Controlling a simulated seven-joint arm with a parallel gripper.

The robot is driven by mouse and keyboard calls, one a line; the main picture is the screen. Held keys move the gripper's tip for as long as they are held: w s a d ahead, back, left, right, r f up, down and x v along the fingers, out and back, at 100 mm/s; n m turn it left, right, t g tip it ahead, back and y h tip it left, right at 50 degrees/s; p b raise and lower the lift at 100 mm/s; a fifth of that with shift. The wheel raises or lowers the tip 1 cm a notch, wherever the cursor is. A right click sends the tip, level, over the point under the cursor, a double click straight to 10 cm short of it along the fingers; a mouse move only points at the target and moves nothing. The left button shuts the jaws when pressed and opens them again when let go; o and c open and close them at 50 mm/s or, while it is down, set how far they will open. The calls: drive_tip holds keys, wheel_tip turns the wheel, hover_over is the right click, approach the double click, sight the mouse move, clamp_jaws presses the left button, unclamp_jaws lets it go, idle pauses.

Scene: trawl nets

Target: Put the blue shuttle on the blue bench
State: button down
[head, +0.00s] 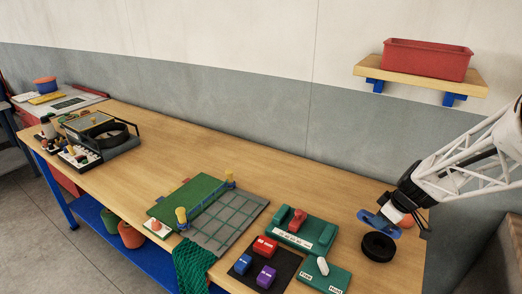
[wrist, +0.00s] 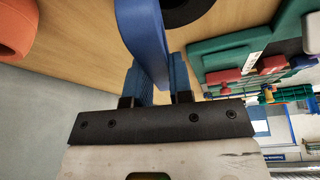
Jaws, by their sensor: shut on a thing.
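The blue shuttle (head: 378,224) is a flat, long blue piece. My gripper (head: 392,218) is shut on it and holds it above the right end of the bench. In the wrist view the shuttle (wrist: 146,38) stands between the two ribbed fingers of my gripper (wrist: 157,78), which cover its lower end. The bench (head: 330,182) has a long wooden top, with blue legs (head: 66,205) and a blue lower shelf (head: 150,262).
A black ring (head: 378,247) lies just below the shuttle. An orange round thing (head: 406,220) is beside my gripper. Green blocks (head: 300,231) and a dark tray (head: 266,283) stand left of it. A netted board (head: 228,222) lies mid-bench. A wall shelf holds a red bin (head: 427,60).

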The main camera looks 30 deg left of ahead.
drive_tip(key=a+n, duration=0.1)
drive_tip(key=a, duration=0.5)
drive_tip(key=a+f+n+g, duration=0.1)
drive_tip(key=a, duration=0.2)
drive_tip(key=shift+s+f+n, duration=0.1)
drive_tip(key=shift+s+n, duration=0.2)
drive_tip(key=shift+s, duration=0.05)
drive_tip(key=w+a, duration=0.2)
drive_tip(key=w, duration=0.3)
drive_tip(key=w+a+f, duration=0.1)
drive_tip(key=w+a, duration=0.1)
drive_tip(key=w, duration=0.2)
drive_tip(key=w+a, duration=0.2)
drive_tip(key=w, duration=0.3)
drive_tip(key=shift+w+a+f, duration=0.2)
drive_tip(key=shift+w+a, duration=0.1)
drive_tip(key=shift+a, duration=0.1)
drive_tip(key=shift+f, duration=0.1)
drive_tip(key=shift+f, duration=1.7)
drive_tip(key=shift+f, duration=0.1)
